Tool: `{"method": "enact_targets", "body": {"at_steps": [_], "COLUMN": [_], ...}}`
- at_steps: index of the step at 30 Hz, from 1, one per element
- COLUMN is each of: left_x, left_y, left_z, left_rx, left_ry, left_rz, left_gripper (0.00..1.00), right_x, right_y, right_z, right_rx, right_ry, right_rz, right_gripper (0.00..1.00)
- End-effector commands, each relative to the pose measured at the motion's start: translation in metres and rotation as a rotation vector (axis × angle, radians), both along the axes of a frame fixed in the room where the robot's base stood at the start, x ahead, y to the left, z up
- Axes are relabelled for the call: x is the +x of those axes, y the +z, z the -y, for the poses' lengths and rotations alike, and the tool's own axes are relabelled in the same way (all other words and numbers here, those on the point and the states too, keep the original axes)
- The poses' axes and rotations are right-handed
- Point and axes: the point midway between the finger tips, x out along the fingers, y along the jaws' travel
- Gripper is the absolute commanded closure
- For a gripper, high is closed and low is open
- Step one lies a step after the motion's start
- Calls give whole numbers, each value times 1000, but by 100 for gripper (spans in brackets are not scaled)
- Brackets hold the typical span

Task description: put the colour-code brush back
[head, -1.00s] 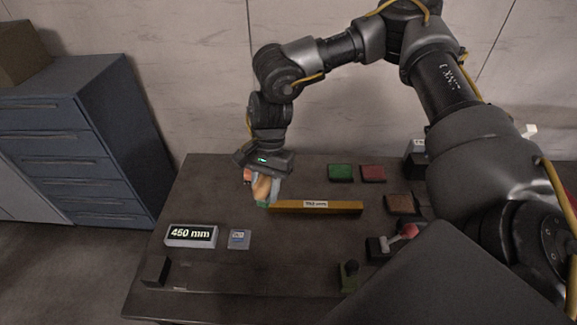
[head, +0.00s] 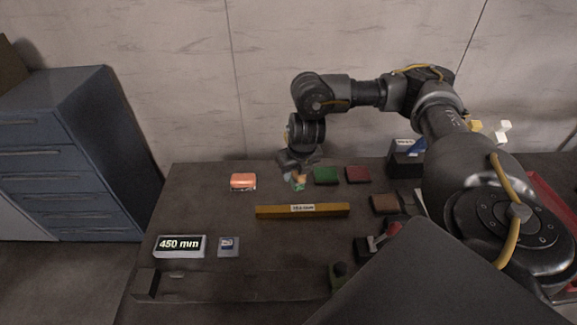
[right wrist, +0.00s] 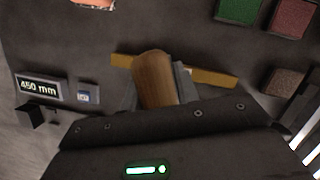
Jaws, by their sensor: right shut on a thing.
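My right gripper (head: 298,180) is shut on a brush with a wooden handle (right wrist: 152,78). In the head view only a small part of the brush (head: 299,183) shows under the gripper, with orange and greenish tones; its bristles are hard to make out. The gripper hangs above the back of the dark table, between an orange block (head: 243,181) on the left and a green block (head: 326,175) on the right. My left gripper is out of view.
A red block (head: 357,174) and a brown block (head: 384,203) lie right of the green one. A yellow bar (head: 302,211) lies in front. A 450 mm display (head: 180,246) stands front left. A dark box (head: 405,160) with something blue stands back right.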

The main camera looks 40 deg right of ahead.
Motion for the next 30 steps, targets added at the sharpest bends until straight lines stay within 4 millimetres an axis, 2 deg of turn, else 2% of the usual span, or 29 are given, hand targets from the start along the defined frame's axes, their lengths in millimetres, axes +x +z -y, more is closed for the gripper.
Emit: {"method": "enact_targets", "body": {"at_steps": [4, 7, 16, 21, 24, 30], "left_x": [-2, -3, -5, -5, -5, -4], "left_y": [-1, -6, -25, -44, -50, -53], "left_z": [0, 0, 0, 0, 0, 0], "left_rx": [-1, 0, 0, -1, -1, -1], "left_ry": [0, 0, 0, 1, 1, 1], "left_rz": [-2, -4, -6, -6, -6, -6], "left_gripper": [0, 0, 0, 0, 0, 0], "right_x": [3, 14, 77, 100, 109, 117], "right_y": [-2, -11, -45, -80, -91, -96], "right_z": [2, 9, 46, 60, 65, 70], "right_rx": [1, 2, 4, 5, 4, 1], "right_ry": [-10, -14, -15, -10, -8, -5], "right_rz": [-1, -3, -4, -4, -2, -1], "right_gripper": [91, 91, 91, 91, 91, 91]}}
